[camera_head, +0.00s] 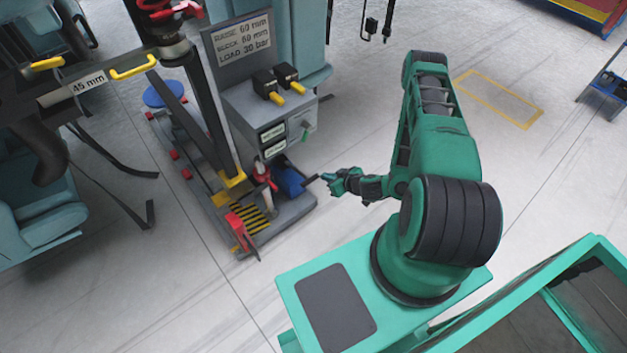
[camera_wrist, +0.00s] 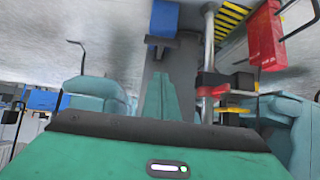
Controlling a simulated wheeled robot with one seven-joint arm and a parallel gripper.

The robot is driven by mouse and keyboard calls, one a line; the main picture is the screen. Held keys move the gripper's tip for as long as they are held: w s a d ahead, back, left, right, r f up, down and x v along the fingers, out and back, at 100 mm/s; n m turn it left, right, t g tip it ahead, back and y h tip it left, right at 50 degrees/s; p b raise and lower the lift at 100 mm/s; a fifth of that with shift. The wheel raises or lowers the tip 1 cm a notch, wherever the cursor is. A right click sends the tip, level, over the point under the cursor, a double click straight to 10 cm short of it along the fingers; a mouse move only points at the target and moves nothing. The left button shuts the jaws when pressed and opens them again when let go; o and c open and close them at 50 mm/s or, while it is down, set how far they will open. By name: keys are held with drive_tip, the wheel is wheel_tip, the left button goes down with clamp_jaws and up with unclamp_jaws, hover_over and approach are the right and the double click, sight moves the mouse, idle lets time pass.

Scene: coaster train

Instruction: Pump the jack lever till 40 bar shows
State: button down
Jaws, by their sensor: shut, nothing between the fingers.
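My gripper (camera_head: 325,177) is shut and empty, just right of a small blue unit (camera_head: 290,181) at the foot of the grey cabinet. A short dark bar (camera_head: 310,180), likely the jack lever, sticks out from that unit toward my fingertips. In the wrist view my green fingers (camera_wrist: 160,95) are together below the blue unit (camera_wrist: 163,18) and a dark bar (camera_wrist: 172,42); whether they touch it I cannot tell. Small display panels (camera_head: 272,134) on the cabinet are too small to read. A sign (camera_head: 241,38) reads raise 60 mm, block 60 mm, load 30 bar.
A red tool (camera_head: 240,232) with a handle stands at the front of the stand, beside a yellow-black striped plate (camera_head: 251,217). A dark post (camera_head: 208,110) rises behind. A 45 mm label (camera_head: 73,88) hangs at left. Teal train seats (camera_head: 40,215) stand left.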

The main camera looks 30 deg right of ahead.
hover_over(311, 181)
drive_tip(key=s, duration=0.2)
wheel_tip(311, 181, down, 6)
drive_tip(key=shift+w+d+f, duration=0.1)
drive_tip(key=shift+w+f, duration=0.05)
drive_tip(key=shift+f, duration=0.9)
drive_tip(key=shift+w+d+f, duration=0.1)
drive_tip(key=shift+f, duration=0.9)
drive_tip(key=shift+s+f, duration=0.15)
drive_tip(key=shift+f, duration=0.85)
